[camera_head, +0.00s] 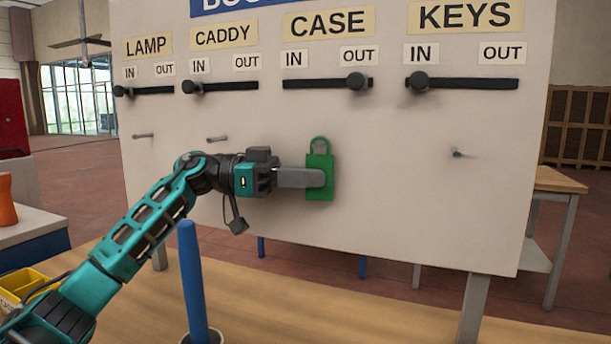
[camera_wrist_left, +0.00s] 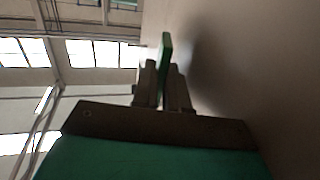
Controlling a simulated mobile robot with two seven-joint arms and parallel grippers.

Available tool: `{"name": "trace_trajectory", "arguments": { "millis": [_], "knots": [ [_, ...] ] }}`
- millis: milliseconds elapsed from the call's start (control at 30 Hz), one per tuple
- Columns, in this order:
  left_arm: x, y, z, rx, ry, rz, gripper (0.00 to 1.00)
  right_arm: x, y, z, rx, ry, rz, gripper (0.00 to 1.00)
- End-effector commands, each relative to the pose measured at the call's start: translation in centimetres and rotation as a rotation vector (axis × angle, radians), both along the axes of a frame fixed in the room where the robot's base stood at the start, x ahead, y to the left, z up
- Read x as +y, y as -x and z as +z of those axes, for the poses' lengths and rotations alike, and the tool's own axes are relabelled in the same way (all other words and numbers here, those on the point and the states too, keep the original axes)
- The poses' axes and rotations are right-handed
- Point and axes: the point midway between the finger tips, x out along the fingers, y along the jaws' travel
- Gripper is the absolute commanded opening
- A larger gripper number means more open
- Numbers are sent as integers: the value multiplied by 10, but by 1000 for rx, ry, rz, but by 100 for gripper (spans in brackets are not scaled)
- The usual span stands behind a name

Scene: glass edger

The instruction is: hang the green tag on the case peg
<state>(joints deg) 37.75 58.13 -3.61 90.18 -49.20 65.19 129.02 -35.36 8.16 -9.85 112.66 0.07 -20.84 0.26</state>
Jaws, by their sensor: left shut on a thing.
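The green tag (camera_head: 320,190) is upright in front of the white board, below the CASE sign, with its loop at the top. My left gripper (camera_head: 318,179) is shut on the tag's body from the left. In the left wrist view, the tag (camera_wrist_left: 166,48) shows edge-on between the fingers (camera_wrist_left: 163,85), close to the board surface. The case peg cannot be made out clearly; a greyish patch shows inside the loop. I cannot tell whether the loop is around the peg or only in front of it. My right gripper is not in view.
Bare pegs stick out under LAMP (camera_head: 143,135), CADDY (camera_head: 217,138) and KEYS (camera_head: 457,153). Black sliders run above them; the CASE slider knob (camera_head: 355,81) is at OUT.

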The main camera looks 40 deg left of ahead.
Motion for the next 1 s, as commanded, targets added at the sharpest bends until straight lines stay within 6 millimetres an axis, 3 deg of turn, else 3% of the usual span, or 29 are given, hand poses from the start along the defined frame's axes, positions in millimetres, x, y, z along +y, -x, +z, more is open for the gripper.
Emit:
{"name": "trace_trajectory", "arguments": {
  "millis": [133, 167, 433, 767, 1000],
  "knots": [
    [2, -2, 1, -6, 3, 12, 0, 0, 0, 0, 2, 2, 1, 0],
    [2, -2, 1, -6, 3, 12, 16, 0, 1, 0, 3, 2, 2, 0],
    [3, -2, 2, -7, 2, 13, 42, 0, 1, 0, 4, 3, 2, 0],
    [9, 0, 0, -4, 0, 17, 43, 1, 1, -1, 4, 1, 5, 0],
    [48, 23, -1, -1, -3, 18, 43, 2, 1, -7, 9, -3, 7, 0]
  ]
}}
